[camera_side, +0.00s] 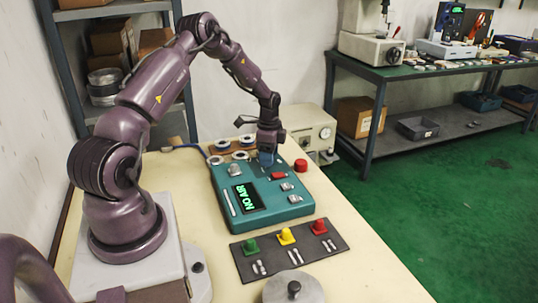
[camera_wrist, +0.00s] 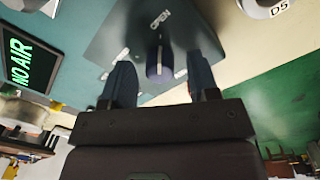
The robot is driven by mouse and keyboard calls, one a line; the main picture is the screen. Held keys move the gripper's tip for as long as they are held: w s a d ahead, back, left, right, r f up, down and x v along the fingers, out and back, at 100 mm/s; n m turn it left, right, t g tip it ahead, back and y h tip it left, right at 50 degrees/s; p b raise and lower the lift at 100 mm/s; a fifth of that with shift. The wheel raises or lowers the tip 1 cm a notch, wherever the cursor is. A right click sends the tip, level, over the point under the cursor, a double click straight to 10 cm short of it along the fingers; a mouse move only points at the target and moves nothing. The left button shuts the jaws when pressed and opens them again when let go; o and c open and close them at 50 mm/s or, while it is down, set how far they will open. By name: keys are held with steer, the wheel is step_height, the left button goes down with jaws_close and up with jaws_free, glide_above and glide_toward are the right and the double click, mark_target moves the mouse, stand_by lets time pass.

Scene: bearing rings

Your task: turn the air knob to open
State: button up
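The air knob (camera_wrist: 159,62) is dark and blue-grey with a pale pointer line, on a dark plate marked OPEN in the wrist view. My gripper (camera_wrist: 163,84) is open, with one blue-grey finger on each side of the knob and visible gaps between. In the side view my gripper (camera_side: 267,160) points down at the back of the teal control box (camera_side: 262,213) and largely hides the knob. The box's display (camera_side: 248,197) reads NO AIR in green; it also shows in the wrist view (camera_wrist: 28,62).
A dark mat (camera_side: 290,252) with green, yellow and red pieces lies in front. The table's right front is clear.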

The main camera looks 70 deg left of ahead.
step_height(320, 180, up, 13)
steer(key=shift+w+a, duration=0.15)
stand_by(0.5)
stand_by(0.4)
steer(key=s+d+r+n+t, duration=0.2)
steer(key=s+d+r, duration=0.3)
steer(key=d, duration=0.5)
steer(key=s+d+r+n+t, duration=0.2)
steer(key=s+d+r, duration=0.4)
steer(key=d, duration=0.4)
steer(key=s+d+r+n+t, duration=0.1)
steer(key=s+d+r+n, duration=0.2)
steer(key=s+d+r, duration=0.3)
steer(key=d, duration=0.5)
steer(key=shift+r+t, duration=0.15)
steer(key=shift+t, duration=0.25)
